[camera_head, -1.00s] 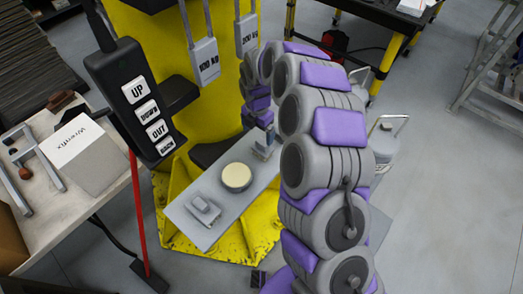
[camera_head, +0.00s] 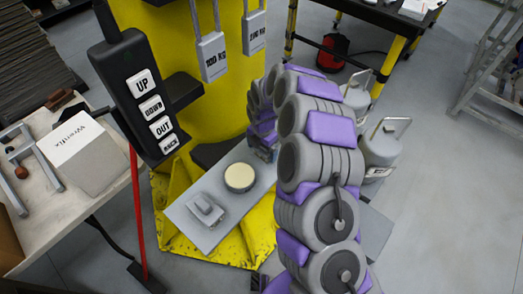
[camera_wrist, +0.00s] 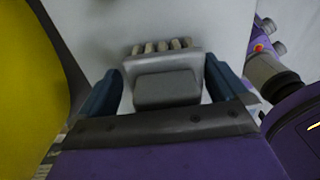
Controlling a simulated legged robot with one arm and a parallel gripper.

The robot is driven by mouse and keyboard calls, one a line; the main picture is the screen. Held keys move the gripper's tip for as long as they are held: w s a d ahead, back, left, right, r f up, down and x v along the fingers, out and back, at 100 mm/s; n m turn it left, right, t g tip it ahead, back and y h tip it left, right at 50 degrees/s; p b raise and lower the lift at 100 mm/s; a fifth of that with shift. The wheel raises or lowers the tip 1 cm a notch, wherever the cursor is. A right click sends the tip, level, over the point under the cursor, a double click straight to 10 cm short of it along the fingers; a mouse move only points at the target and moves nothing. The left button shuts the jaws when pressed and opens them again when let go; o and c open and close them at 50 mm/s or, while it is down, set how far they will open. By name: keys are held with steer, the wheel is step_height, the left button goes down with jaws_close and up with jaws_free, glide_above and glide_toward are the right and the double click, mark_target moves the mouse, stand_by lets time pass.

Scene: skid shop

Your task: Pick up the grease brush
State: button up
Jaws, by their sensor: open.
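The grease brush (camera_wrist: 166,72) shows in the wrist view as a grey block with a row of pale bristles at its far edge. It lies on a light grey shelf (camera_wrist: 190,20). My gripper (camera_wrist: 162,74) is open, with one dark blue finger on each side of the brush. Gaps show between brush and fingers, so it is not clasped. In the head view my gripper (camera_head: 265,152) is low at the far end of the shelf (camera_head: 190,219), beside the yellow column. My arm hides most of the brush there.
A round cream-topped tin (camera_head: 240,177) and a small grey object (camera_head: 205,209) stand on the shelf. A yellow column (camera_head: 140,30) rises behind, with hanging padlock-shaped weights (camera_head: 212,55). A button pendant (camera_head: 138,95) hangs at left. Grey canisters (camera_head: 382,143) stand right of my arm.

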steer(key=shift+d+r, duration=0.15)
steer(key=shift+d, duration=0.8)
steer(key=shift+c, duration=1.3)
steer(key=shift+d, duration=0.4)
steer(key=c, duration=0.3)
steer(key=shift+a, duration=0.45)
steer(key=c, duration=0.3)
steer(key=shift+a, duration=0.65)
steer(key=shift+c, duration=0.5)
steer(key=shift+d+r, duration=0.15)
steer(key=shift+d, duration=0.3)
steer(key=r, duration=0.2)
steer(key=shift+d+r+p, duration=0.35)
steer(key=shift+p, duration=0.05)
steer(key=shift+s+r, duration=0.1)
steer(key=shift+r, duration=0.25)
steer(key=shift+s+d, duration=0.2)
steer(key=shift+s, duration=0.55)
steer(key=s+d+r+p, duration=0.1)
steer(key=s+d+p, duration=0.1)
steer(key=s+d, duration=0.6)
steer(key=shift+s, duration=1.55)
steer(key=shift+d+r, duration=0.1)
steer(key=shift+d, duration=0.15)
